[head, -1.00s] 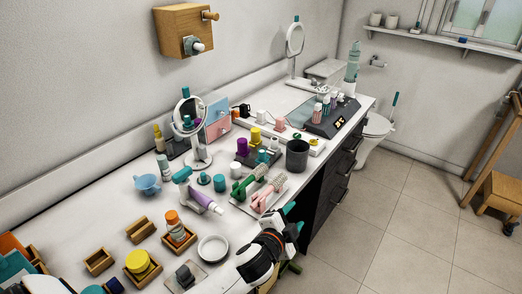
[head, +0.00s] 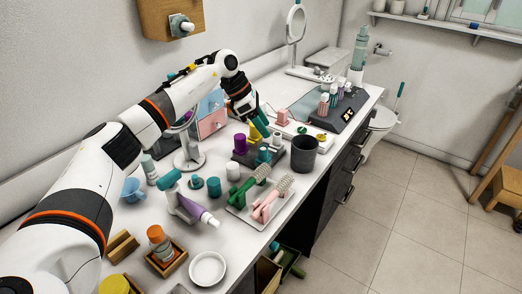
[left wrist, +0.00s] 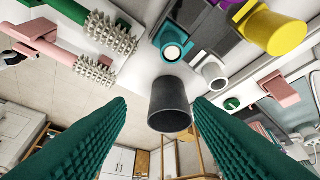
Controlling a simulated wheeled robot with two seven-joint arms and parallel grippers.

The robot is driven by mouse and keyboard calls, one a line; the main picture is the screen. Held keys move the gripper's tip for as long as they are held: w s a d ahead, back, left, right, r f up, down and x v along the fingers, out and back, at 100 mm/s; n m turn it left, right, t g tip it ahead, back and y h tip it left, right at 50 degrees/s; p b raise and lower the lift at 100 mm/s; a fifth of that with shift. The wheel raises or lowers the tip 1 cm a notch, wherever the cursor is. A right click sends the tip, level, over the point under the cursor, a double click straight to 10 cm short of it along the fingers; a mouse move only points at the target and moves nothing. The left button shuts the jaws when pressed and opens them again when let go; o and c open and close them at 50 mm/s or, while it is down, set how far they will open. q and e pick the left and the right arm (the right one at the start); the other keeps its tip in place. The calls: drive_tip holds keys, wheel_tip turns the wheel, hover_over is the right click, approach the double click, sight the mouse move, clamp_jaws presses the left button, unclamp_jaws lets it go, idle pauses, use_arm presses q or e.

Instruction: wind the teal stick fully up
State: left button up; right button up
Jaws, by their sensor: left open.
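Short sticks stand on the dark sloped stand (head: 349,108) at the back right; one looks teal (head: 334,97), but it is too small to tell how far it is wound up. A teal cylinder (head: 264,156) also stands in the dark holder beside a purple one (head: 240,144); it shows in the left wrist view (left wrist: 173,45) with a pale round end. I cannot tell which is the task's stick. My left gripper (head: 263,122) has teal fingers and hangs above the counter near the holder. In the left wrist view the left gripper (left wrist: 158,104) is open and empty. My right gripper is out of view.
A dark cup (head: 304,154) stands right of the holder. A round mirror (head: 297,22) stands at the back. My left arm crosses above the counter's left part.

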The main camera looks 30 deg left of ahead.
use_arm(q)
drive_tip(key=y, duration=0.1)
approach(262, 148)
drive_tip(key=r, duration=0.1)
drive_tip(key=shift+g, duration=0.3)
drive_tip(key=p+x, duration=0.1)
drive_tip(key=x, duration=0.9)
drive_tip(key=shift+w+a+p, duration=0.1)
drive_tip(key=shift+w+p, duration=0.15)
drive_tip(key=shift+p, duration=0.1)
drive_tip(key=shift+w+f, duration=0.15)
drive_tip(key=shift+f, duration=0.6)
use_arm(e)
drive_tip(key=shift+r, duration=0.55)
use_arm(q)
drive_tip(key=shift+c, duration=0.6)
drive_tip(key=c, duration=0.9)
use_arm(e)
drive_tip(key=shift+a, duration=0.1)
